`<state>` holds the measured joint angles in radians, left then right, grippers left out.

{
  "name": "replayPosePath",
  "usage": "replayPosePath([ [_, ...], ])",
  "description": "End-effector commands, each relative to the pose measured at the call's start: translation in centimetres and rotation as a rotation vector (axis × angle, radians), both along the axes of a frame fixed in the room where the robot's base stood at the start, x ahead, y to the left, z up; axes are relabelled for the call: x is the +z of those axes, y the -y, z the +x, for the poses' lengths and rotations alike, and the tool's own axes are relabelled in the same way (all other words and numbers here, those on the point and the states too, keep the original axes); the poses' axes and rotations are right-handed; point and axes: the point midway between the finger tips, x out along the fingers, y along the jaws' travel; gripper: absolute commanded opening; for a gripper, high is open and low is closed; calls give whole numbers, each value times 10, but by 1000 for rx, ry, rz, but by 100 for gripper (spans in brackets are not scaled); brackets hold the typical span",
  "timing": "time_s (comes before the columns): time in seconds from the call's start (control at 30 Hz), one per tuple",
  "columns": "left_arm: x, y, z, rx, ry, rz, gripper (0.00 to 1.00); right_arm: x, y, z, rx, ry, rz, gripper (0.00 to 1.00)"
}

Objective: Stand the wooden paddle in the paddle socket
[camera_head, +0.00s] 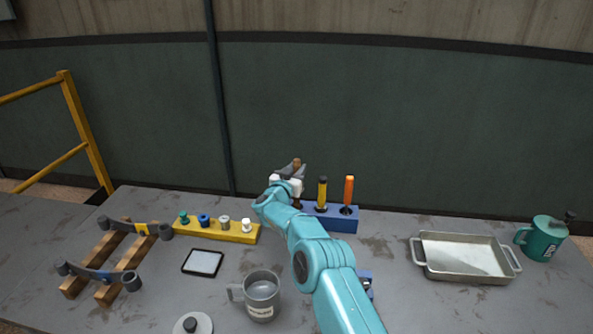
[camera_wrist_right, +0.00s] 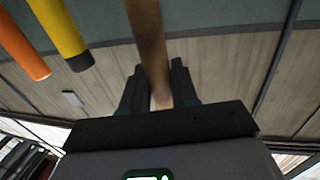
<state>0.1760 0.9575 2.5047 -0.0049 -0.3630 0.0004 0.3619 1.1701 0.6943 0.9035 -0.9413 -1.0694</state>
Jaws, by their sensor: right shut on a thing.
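My right gripper (camera_head: 293,172) is at the back of the table, over the left end of a blue block (camera_head: 343,224). It is shut on the wooden paddle (camera_head: 297,161), whose brown end shows just above the fingers. In the right wrist view the paddle's brown shaft (camera_wrist_right: 148,38) runs between the two dark fingers (camera_wrist_right: 157,88). A brown piece also shows below the gripper, close to the block. My arm hides the block's left part, so I cannot tell whether the paddle is inside a socket. My left gripper is out of view.
A yellow-handled tool (camera_head: 322,192) and an orange-handled tool (camera_head: 349,189) stand in the blue block, just right of the gripper. A yellow rack (camera_head: 237,234) with several small pieces is to the left. A grey mug (camera_head: 262,297), a tray (camera_head: 463,277) and a green can (camera_head: 541,240) stand around.

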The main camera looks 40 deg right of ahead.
Motion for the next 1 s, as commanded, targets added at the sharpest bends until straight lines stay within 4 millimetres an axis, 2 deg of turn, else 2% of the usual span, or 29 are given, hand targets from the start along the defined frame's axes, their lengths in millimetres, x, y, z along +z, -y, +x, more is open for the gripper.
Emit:
replayPosePath([
  [0.37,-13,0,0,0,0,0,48,-17,0,1,0,0,0,0],
  [0.67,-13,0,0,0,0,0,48,-17,0,1,0,0,0,0],
  [0.7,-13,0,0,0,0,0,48,-17,0,1,0,0,0,39],
  [0.77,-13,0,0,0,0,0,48,-17,0,1,0,0,0,58],
  [1.0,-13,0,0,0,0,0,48,-17,0,1,0,0,0,59],
])
